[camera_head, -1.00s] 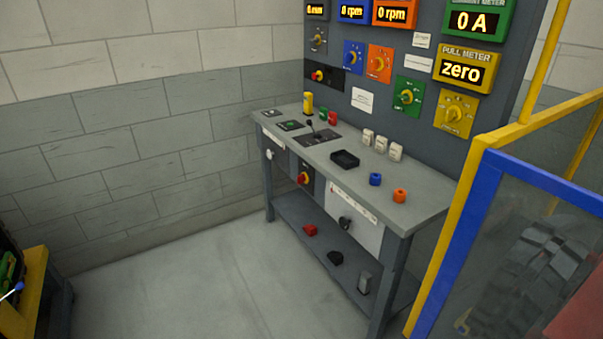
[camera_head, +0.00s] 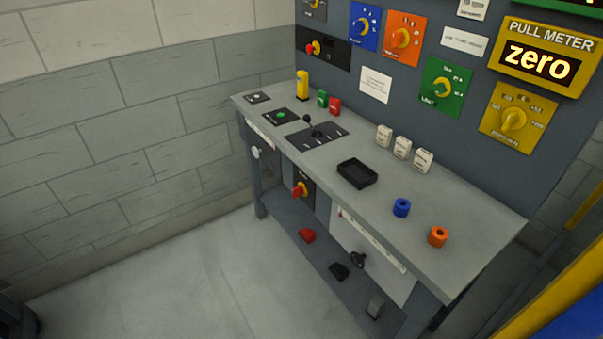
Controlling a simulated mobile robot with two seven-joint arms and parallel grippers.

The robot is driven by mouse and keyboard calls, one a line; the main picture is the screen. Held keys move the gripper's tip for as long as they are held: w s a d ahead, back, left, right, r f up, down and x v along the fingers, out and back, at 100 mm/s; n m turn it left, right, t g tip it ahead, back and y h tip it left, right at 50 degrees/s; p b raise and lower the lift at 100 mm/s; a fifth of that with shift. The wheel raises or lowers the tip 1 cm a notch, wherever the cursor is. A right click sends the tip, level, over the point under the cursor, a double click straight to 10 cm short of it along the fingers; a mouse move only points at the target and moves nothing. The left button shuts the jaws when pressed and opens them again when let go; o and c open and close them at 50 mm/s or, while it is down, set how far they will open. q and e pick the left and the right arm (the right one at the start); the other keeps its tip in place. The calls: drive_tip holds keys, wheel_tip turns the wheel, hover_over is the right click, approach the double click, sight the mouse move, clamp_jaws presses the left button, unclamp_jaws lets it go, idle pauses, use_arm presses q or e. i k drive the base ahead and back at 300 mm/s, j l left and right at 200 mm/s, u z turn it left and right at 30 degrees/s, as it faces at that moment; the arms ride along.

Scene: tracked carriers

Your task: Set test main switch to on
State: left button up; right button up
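The other rotary switch (camera_head: 313,48) sits on a black plate on the upright grey panel (camera_head: 400,105) behind the bench. The setting of either switch cannot be read. Neither of my grippers is in view.
Open floor (camera_head: 190,275) lies in front. A yellow-and-blue frame (camera_head: 560,290) stands at the lower right.

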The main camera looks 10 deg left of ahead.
sight(296, 191)
drive_tip(key=i+j+z, duration=0.15)
drive_tip(key=i, duration=0.3)
drive_tip(key=i+j+z, duration=0.15)
drive_tip(key=i+j, duration=0.3)
